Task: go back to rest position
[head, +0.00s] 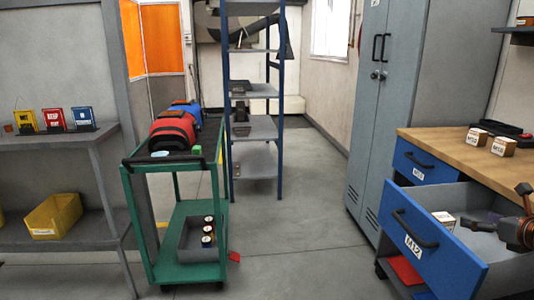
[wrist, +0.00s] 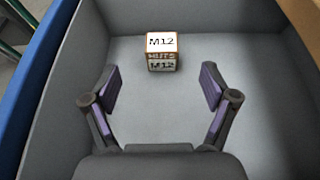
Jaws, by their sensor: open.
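My gripper (wrist: 160,93) is open and empty in the wrist view, its two fingers spread wide over the inside of a grey-walled drawer. A small box labelled M12 NUTS (wrist: 162,52) stands on the drawer floor beyond the fingertips, apart from them. In the head view my gripper (head: 502,228) is at the right edge, over the open blue drawer labelled M12 (head: 400,222). The box (head: 444,220) also shows there, inside the drawer to the left of my gripper.
A wooden workbench (head: 440,138) with boxes labelled M10 (head: 503,146) stands above the drawer. A grey locker (head: 372,150) stands left of it. A green cart (head: 176,182) with red and blue bundles stands left of centre.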

